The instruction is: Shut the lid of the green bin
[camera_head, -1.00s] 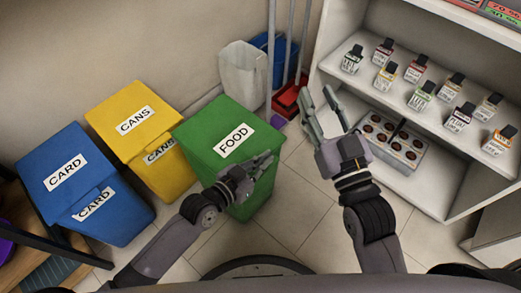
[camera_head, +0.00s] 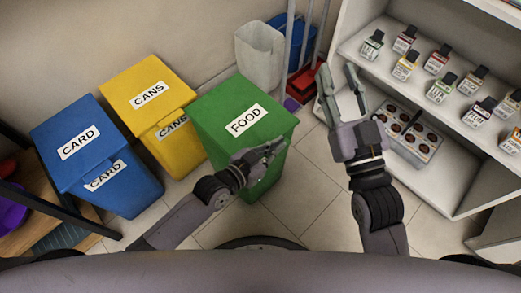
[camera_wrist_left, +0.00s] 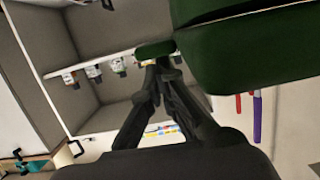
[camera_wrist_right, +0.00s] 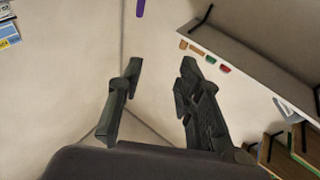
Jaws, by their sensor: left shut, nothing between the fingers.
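The green bin (camera_head: 262,178) labelled FOOD stands on the tiled floor in the head view. Its green lid (camera_head: 220,108) lies across the top; I cannot tell whether it is fully seated. My left gripper (camera_head: 278,149) is shut and empty at the bin's front right, close below the lid's front edge. In the left wrist view its fingertips (camera_wrist_left: 160,66) meet beside a small green piece (camera_wrist_left: 154,48), and the green bin (camera_wrist_left: 262,62) fills the upper right. Contact is unclear. My right gripper (camera_head: 343,82) is open and empty, right of the bin; its spread fingers (camera_wrist_right: 158,82) show in the right wrist view.
A yellow CANS bin (camera_head: 138,74) and blue CARD bin (camera_head: 58,118) stand left of the green bin. A white bin (camera_head: 258,58) and red dustpan (camera_head: 306,82) are behind it. A white shelf unit (camera_head: 448,186) with several bottles stands right. Floor tiles (camera_head: 312,195) are clear in front.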

